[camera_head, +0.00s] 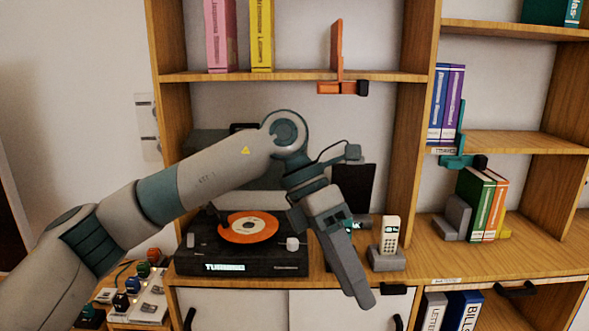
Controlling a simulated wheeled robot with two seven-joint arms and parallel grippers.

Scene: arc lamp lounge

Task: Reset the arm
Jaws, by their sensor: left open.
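My left arm (205,185) comes in from the left, rises to a bent joint in the middle, then turns down. My left gripper (358,295) hangs below this joint, pointing down and a little to the right, in front of the shelf with the record player. It is open and I see nothing held in it. One finger hides most of the other. My right gripper is not in view.
A record player (205,258) with an orange record (248,227) stands left of my gripper. A cordless phone (390,235) stands close on its right. Green and orange books (482,205) stand farther right. A small table (140,322) with small items is at lower left.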

